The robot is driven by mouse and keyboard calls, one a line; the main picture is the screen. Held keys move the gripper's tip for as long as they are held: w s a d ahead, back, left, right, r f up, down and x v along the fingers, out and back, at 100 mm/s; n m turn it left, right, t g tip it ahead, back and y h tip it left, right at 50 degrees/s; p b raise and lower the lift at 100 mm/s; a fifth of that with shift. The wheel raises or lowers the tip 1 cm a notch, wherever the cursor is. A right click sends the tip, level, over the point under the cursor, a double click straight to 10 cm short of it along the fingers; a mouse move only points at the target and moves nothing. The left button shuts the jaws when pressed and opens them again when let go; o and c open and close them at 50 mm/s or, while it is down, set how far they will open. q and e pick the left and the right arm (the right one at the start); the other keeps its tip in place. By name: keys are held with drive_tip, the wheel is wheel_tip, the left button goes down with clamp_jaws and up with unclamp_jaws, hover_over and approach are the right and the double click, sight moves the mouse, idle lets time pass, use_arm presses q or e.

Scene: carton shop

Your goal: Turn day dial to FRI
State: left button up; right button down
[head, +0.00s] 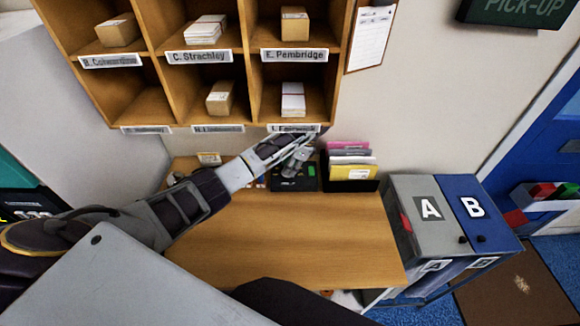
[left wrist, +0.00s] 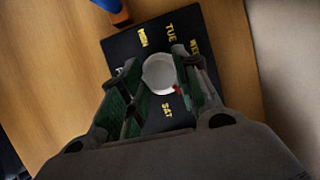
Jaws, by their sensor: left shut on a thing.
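The day dial is a round white knob (left wrist: 158,73) on a black panel (left wrist: 124,47) with gold day words. In the left wrist view MON, TUE, WED and SAT are readable; the other words are hidden or cut by my fingers. A small red mark shows at the knob's lower right edge, toward a part of the panel that my finger covers. My left gripper (left wrist: 160,75) is shut on the knob, one finger on each side. In the head view my left gripper (head: 298,158) is at the black panel (head: 293,182) at the desk's back. My right gripper is out of view.
Wooden pigeonholes (head: 245,60) with name labels hang just above my left gripper. A black holder with colored folders (head: 350,162) stands right of the panel. Bins A (head: 430,207) and B (head: 474,207) stand at the desk's right. The desk's middle (head: 290,235) is clear.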

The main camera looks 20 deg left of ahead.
use_arm(q)
drive_tip(key=o, duration=1)
drive_tip(key=shift+n, duration=0.5)
